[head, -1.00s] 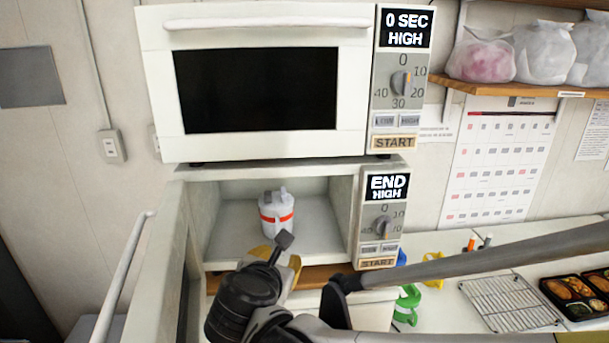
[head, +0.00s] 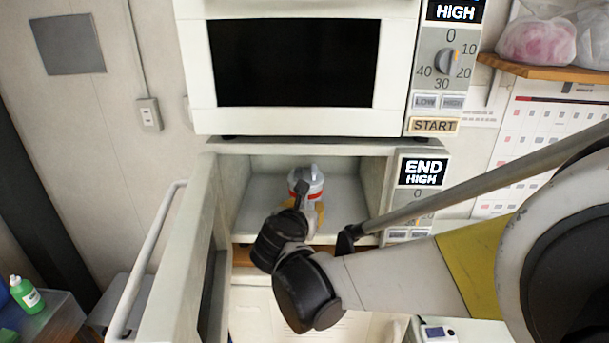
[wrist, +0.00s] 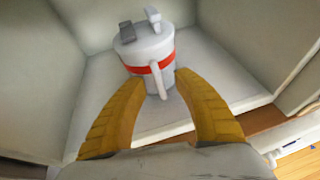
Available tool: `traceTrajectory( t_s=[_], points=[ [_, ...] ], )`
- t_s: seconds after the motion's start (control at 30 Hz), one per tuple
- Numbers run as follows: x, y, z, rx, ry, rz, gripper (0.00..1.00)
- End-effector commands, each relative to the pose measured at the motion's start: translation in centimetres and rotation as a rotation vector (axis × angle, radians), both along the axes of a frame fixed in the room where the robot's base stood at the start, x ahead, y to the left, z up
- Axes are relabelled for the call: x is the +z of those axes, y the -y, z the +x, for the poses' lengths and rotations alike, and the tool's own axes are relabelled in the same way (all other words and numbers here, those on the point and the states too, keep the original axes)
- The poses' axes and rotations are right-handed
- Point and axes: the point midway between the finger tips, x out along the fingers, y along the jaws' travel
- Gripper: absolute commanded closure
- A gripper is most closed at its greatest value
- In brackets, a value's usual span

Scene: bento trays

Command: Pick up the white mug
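The white mug (head: 307,178) has a red band, a lid and a handle. It stands upright inside the open lower microwave (head: 345,210), towards the middle of its floor. My gripper (head: 312,212) is at the microwave's mouth, its yellow fingers partly hidden behind my arm in the head view. In the wrist view the gripper (wrist: 160,88) is open, its two fingers apart. The mug (wrist: 146,58) lies just ahead, with its handle (wrist: 158,82) pointing towards me between the fingertips. I cannot tell whether the fingers touch it.
The lower microwave's door (head: 170,260) stands open on the left. A closed upper microwave (head: 300,115) sits above. Side walls bound the cavity closely. A shelf with bags (head: 545,72) is at upper right, and a green bottle (head: 27,294) stands at lower left.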

Motion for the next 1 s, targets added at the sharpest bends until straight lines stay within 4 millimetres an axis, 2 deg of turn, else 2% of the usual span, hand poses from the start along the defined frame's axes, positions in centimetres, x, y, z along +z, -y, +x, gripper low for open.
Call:
traceTrajectory(
  t_s=[0.23,0.33,0.37,0.83,1.0],
  points=[
    [-0.04,0.02,0.12,0.000,0.000,0.000,0.65],
    [-0.03,0.02,0.12,0.000,0.000,0.000,0.96],
    [-0.03,0.02,0.12,0.000,0.000,0.000,1.00],
    [0.08,0.02,0.09,0.001,0.001,0.000,1.00],
    [0.90,-0.01,-0.29,0.001,0.001,0.000,1.00]
  ],
)
